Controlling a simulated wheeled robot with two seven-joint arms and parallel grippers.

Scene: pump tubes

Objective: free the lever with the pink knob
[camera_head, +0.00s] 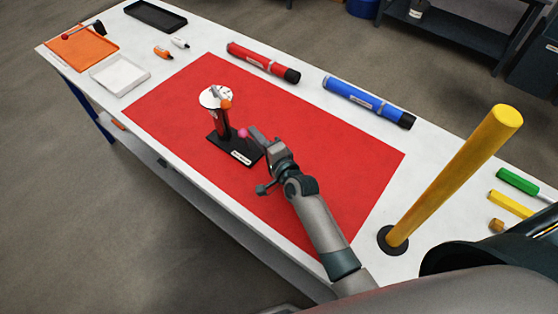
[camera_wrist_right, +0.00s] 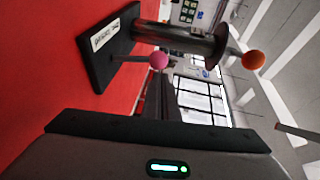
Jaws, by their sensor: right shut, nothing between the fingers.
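A stand with a flat black base (camera_head: 228,150) and a pale label sits on the red mat. The pink knob (camera_head: 242,133) sits low beside the column; in the right wrist view the pink knob (camera_wrist_right: 158,61) ends a thin rod near the base. An orange knob (camera_head: 226,104) is up by the white top, and it also shows in the right wrist view (camera_wrist_right: 253,60). My right gripper (camera_head: 257,135) is shut and empty, just right of the pink knob. My left gripper is out of view.
The red mat (camera_head: 330,150) is otherwise clear. A red tube (camera_head: 262,62) and a blue tube (camera_head: 367,101) lie behind it. A tall yellow post (camera_head: 450,180) stands at right. An orange tray (camera_head: 82,47), a white tray (camera_head: 119,74) and a black tray (camera_head: 155,15) are at far left.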

